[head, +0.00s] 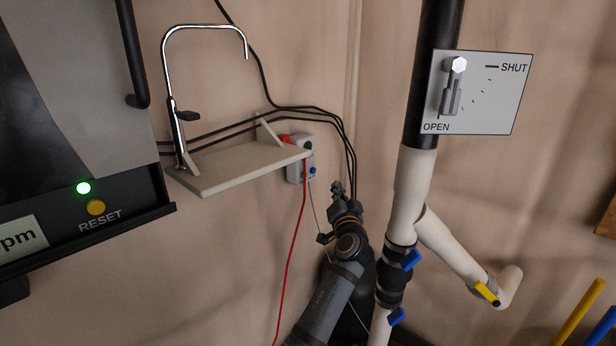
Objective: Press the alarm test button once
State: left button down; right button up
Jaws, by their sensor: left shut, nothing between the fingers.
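A small grey wall box (296,171) is fixed to the wall at the right end of the white shelf, which hides part of it. It has a blue button (312,171) and a dark round spot above that. A red part shows at its upper left. I see no readable label on it, so I cannot tell for sure that this is the alarm. My left gripper (337,190) is shut and empty, pointing up, below and right of the box. In the picture it is apart from the blue button. My right gripper is not in view.
A white shelf (235,170) with a chrome tap (172,100) juts out left of the box. A red wire (291,255) hangs beside it. White pipes (411,190) with valves stand right of my arm. A unit with a yellow RESET button (96,207) is at left.

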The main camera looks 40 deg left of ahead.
aim_at(304, 175)
pick_arm(q)
jog(key=a+p, duration=0.1)
jog(key=a, duration=0.7)
jog(key=shift+w+a, duration=0.3)
jog(key=shift+a, duration=0.1)
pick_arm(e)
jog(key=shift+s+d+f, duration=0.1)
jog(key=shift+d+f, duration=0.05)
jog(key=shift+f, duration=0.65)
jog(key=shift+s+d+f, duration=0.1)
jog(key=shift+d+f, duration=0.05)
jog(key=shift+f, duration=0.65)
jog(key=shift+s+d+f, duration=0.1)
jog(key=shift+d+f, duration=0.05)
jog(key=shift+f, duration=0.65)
pick_arm(q)
jog(key=shift+a, duration=0.1)
jog(key=shift+a, duration=0.35)
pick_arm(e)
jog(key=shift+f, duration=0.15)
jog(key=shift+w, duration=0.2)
